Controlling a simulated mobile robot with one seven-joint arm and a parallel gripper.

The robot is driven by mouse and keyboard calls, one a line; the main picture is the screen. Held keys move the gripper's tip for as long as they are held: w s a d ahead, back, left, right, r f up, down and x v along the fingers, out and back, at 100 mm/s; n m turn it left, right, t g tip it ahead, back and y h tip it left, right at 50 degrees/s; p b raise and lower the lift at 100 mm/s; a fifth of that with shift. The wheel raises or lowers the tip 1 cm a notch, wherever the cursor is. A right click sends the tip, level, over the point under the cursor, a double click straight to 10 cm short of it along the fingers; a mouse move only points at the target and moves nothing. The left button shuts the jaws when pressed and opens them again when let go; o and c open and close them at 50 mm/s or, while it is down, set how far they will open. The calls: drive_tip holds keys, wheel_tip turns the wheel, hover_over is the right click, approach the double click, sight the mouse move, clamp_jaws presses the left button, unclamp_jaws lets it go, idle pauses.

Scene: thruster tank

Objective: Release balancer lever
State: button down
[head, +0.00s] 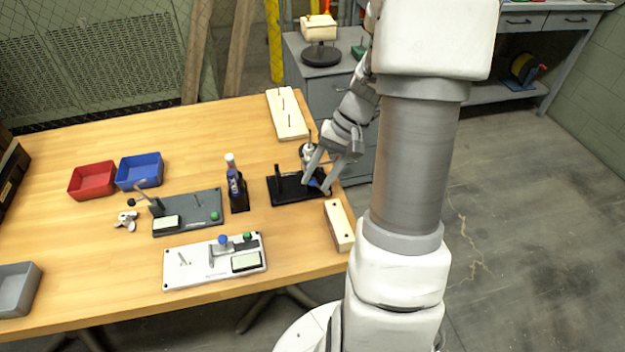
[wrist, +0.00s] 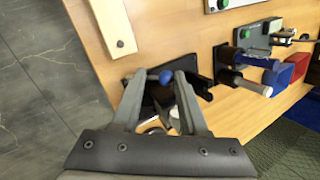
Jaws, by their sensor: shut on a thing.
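The balancer (head: 284,190) is a black base with a short black post, near the right edge of the wooden table. My gripper (head: 317,181) reaches down over the right end of the base. The lever's shaft and the balancer's middle are largely hidden by the fingers, so I cannot tell the lever's angle.
Wooden blocks lie in front (head: 339,225) and behind (head: 287,114). A grey fixture (head: 190,213), a white panel (head: 200,272), and red (head: 92,180) and blue (head: 139,171) bins are farther left.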

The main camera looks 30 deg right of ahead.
drive_tip(key=y, duration=0.1)
drive_tip(key=d+y, duration=0.1)
drive_tip(key=d+t+y, duration=0.1)
drive_tip(key=y, duration=0.1)
drive_tip(key=shift+s+d, duration=0.25)
drive_tip(key=shift+s, duration=0.05)
drive_tip(key=shift+s+d+f+t+y+b, duration=0.1)
drive_tip(key=shift+d+t+y+b, duration=0.2)
drive_tip(key=shift+y, duration=0.35)
drive_tip(key=shift+s+d+f+t+y, duration=0.1)
drive_tip(key=shift+d+y, duration=0.25)
drive_tip(key=shift+y, duration=0.3)
drive_tip(key=shift+c, duration=2.2)
unclamp_jaws()
drive_tip(key=shift+r, duration=0.1)
drive_tip(key=shift+d, duration=0.1)
drive_tip(key=p+v, duration=0.3)
drive_tip(key=v, duration=1.4)
drive_tip(key=shift+d, duration=0.3)
